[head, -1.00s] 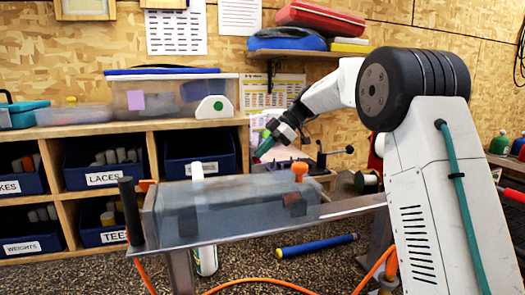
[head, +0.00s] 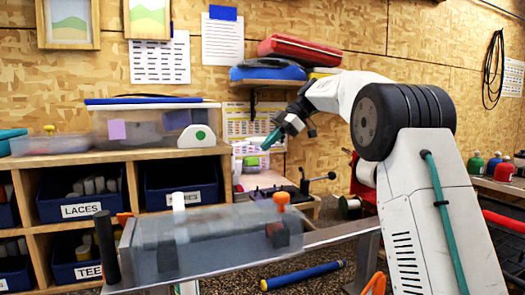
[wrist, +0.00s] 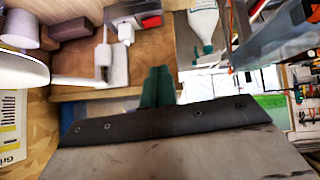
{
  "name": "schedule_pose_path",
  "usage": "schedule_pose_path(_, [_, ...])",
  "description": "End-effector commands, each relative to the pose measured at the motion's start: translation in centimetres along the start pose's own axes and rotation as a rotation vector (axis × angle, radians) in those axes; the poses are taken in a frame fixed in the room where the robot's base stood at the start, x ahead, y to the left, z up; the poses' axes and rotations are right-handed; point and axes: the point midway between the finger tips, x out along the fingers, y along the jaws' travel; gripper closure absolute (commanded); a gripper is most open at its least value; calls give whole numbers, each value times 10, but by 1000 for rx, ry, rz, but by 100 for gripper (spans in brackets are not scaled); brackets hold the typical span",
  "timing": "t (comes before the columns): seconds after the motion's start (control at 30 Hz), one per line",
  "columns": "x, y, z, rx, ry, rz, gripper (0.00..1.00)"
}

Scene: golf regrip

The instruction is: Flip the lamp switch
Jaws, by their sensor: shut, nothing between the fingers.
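My gripper (head: 271,139) has green fingers, shut and empty. In the head view it is in the air in front of the back wall, right of the shelf unit. In the wrist view the closed fingers (wrist: 157,86) point toward a brown wooden surface. A small white block with a narrow raised part (wrist: 112,64) lies just left of the fingertips there; it may be the lamp switch, but I cannot tell. A white rounded shape (wrist: 22,70) at the left edge may be the lamp's shade. I see no clear contact.
The shelf unit (head: 140,160) holds bins and a clear tub (head: 155,122). A white bottle (wrist: 204,25) stands beyond the fingers.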

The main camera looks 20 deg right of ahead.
Motion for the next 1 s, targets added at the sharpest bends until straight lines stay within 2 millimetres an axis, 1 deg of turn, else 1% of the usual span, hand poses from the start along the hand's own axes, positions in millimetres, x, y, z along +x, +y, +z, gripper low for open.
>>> schedule_pose_path(0.27, [0,0,0,0,0,0,100])
schedule_pose_path(0.43, [-4,10,1,-44,-1,55,100])
schedule_pose_path(0.67, [-3,10,1,-44,-2,54,100])
schedule_pose_path(0.77, [3,10,0,-45,-1,52,100])
schedule_pose_path(0.87, [15,11,0,-44,-1,50,100])
schedule_pose_path(0.97, [33,12,0,-44,-1,50,100])
schedule_pose_path(1.0, [42,12,0,-44,0,49,100])
